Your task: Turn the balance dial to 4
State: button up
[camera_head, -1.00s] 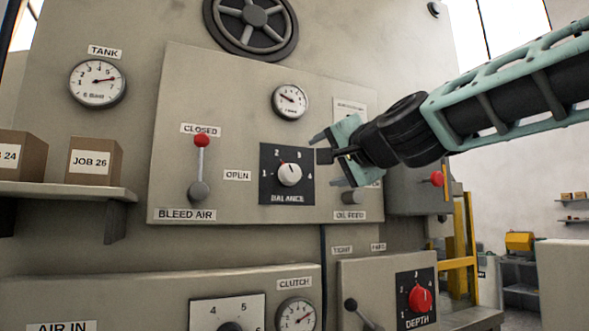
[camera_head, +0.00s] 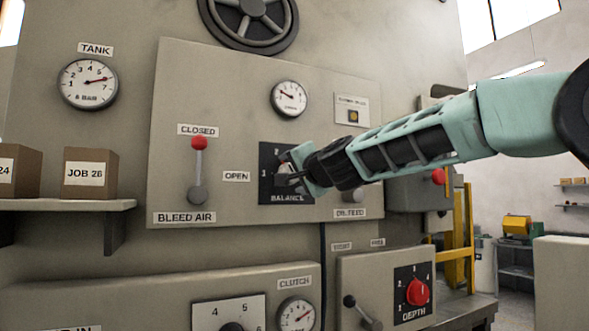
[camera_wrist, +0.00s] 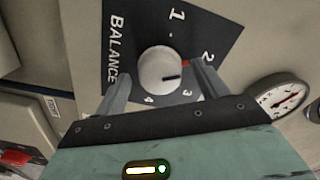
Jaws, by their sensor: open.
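In the head view my gripper (camera_head: 291,177) is in front of the black plate (camera_head: 269,153) and hides most of the knob and the numbers on the right.
The bleed air lever (camera_head: 198,170) with a red ball stands left of the dial. A small gauge (camera_head: 289,98) is above it. The clutch gauge (camera_head: 296,314) and red depth dial (camera_head: 418,291) are below. A shelf (camera_head: 75,205) with boxes juts out at left.

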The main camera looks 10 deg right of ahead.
jog(key=c, duration=1)
jog(key=shift+o, duration=0.2)
jog(key=shift+m, duration=0.3)
jog(key=m+b, duration=0.4)
jog(key=m, duration=1.9)
jog(key=shift+w+f+b, duration=0.1)
jog(key=shift+b, duration=0.2)
jog(key=shift+m, duration=0.3)
